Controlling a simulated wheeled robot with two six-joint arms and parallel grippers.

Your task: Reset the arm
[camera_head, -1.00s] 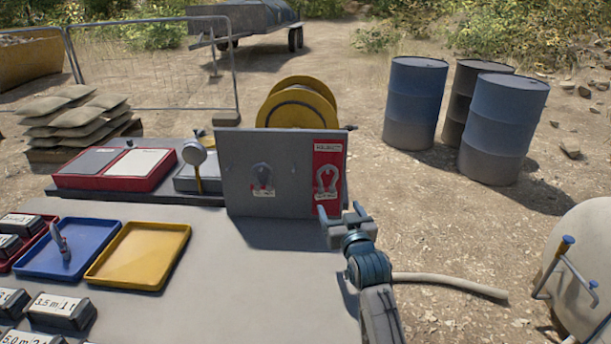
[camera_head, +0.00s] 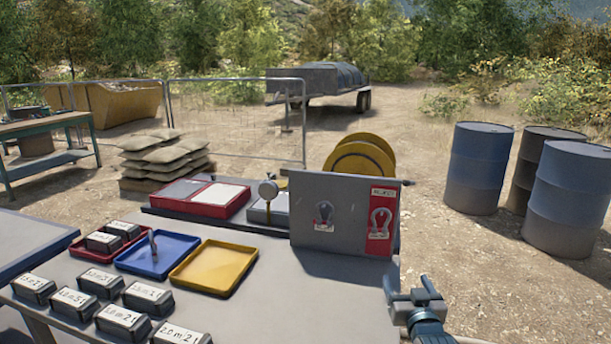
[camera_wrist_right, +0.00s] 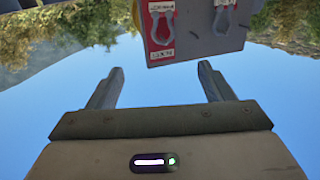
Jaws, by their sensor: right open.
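My right gripper (camera_head: 407,287) is open and empty at the table's right edge, in front of and below the grey panel (camera_head: 345,200). In the right wrist view its two fingers (camera_wrist_right: 158,88) stand wide apart with nothing between them. That view is upside down, with the panel and its red plate (camera_wrist_right: 160,25) at the top, beyond the fingers. The panel carries two hook-shaped fittings, one on grey (camera_head: 323,214) and one on the red plate (camera_head: 380,222). My left gripper is in neither view.
The grey table (camera_head: 250,310) holds a yellow tray (camera_head: 215,268), a blue tray (camera_head: 157,256), a red tray (camera_head: 85,250) and several labelled blocks (camera_head: 122,322). A yellow reel (camera_head: 358,157) stands behind the panel. Drums (camera_head: 478,168) stand at the right on open dirt.

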